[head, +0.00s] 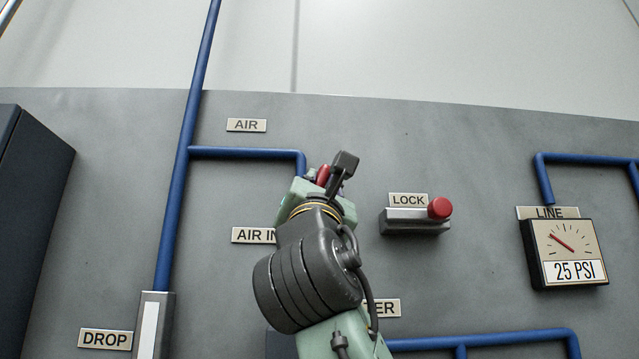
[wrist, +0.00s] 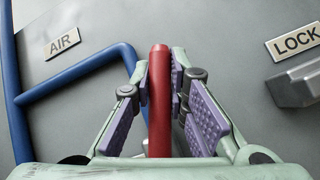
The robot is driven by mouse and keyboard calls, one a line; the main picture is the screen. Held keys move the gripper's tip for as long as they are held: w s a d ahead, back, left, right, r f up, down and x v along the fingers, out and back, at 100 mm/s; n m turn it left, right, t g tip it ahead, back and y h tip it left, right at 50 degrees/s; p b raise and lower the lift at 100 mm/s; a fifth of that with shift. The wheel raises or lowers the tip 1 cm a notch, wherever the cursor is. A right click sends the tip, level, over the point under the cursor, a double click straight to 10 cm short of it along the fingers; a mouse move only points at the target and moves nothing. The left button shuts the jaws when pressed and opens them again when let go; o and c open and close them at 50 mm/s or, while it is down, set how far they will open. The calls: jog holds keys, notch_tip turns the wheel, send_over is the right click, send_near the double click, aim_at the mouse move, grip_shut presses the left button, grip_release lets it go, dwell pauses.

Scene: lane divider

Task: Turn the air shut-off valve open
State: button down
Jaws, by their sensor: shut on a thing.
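The air shut-off valve's red handle (wrist: 159,105) stands upright in the wrist view, between the purple finger pads of my gripper (wrist: 160,80). My gripper is shut on it. In the head view a small bit of the red handle (head: 323,175) shows at my gripper (head: 328,180); my wrist and arm hide the rest of the valve body. The blue air pipe (head: 245,153) runs right under the AIR label (head: 246,125) and bends down behind my gripper.
A red LOCK knob on a grey block (head: 439,208) juts out to the right of my gripper. A gauge (head: 565,253) reading 25 PSI hangs further right. A vertical blue pipe (head: 196,110) and a dark cabinet (head: 30,190) are at the left. The upper panel is clear.

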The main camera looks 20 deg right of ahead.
dwell(0.5)
jog(key=n+y, duration=0.1)
jog(key=n+t+y, duration=0.1)
jog(key=n, duration=0.1)
jog(key=shift+w+a+r+y, duration=0.1)
jog(key=shift+a+r+y, duration=0.05)
jog(key=shift+a+y, duration=0.25)
jog(key=shift+w+a+r+n+t+y, duration=0.1)
jog(key=shift+a+n+t+y, duration=0.15)
jog(key=shift+n+y, duration=0.6)
jog(key=shift+w+a+n+t+y, duration=0.1)
jog(key=shift+a+n+t+y, duration=0.15)
jog(key=shift+n+y, duration=0.6)
jog(key=shift+h, duration=0.3)
jog(key=c, duration=1.5)
grip_release()
jog(key=shift+c, duration=0.2)
jog(key=shift+s, duration=0.1)
jog(key=v, duration=1.2)
